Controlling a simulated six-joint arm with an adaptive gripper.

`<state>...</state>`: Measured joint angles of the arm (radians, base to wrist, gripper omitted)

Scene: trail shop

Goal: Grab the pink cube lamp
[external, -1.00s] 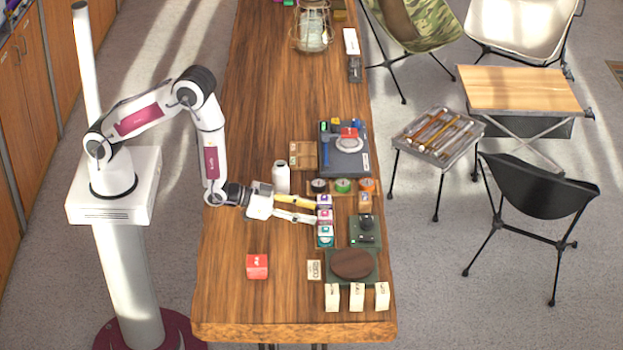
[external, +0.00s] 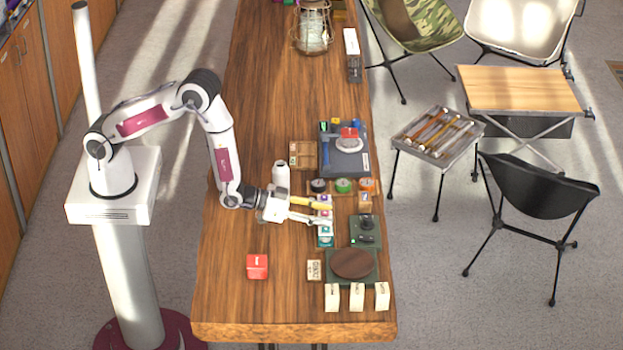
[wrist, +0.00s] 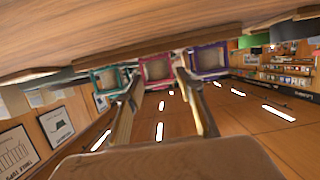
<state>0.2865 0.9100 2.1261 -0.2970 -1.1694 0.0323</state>
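The pink cube lamp (external: 322,213) stands in a row on the table between a purple cube (external: 324,199) and a teal cube (external: 325,238). In the wrist view the pink cube (wrist: 157,70) is in the middle, with the teal cube (wrist: 106,78) on the left and the purple cube (wrist: 208,59) on the right. My gripper (external: 328,214) is open, low over the table, with one finger on each side of the pink cube. It also shows in the wrist view (wrist: 159,77). I cannot tell whether either finger touches the cube.
A white bottle (external: 281,176) stands just behind my gripper. A dark green device (external: 365,231) and a round brown lid (external: 353,263) lie to the right. The table's left side is mostly clear.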

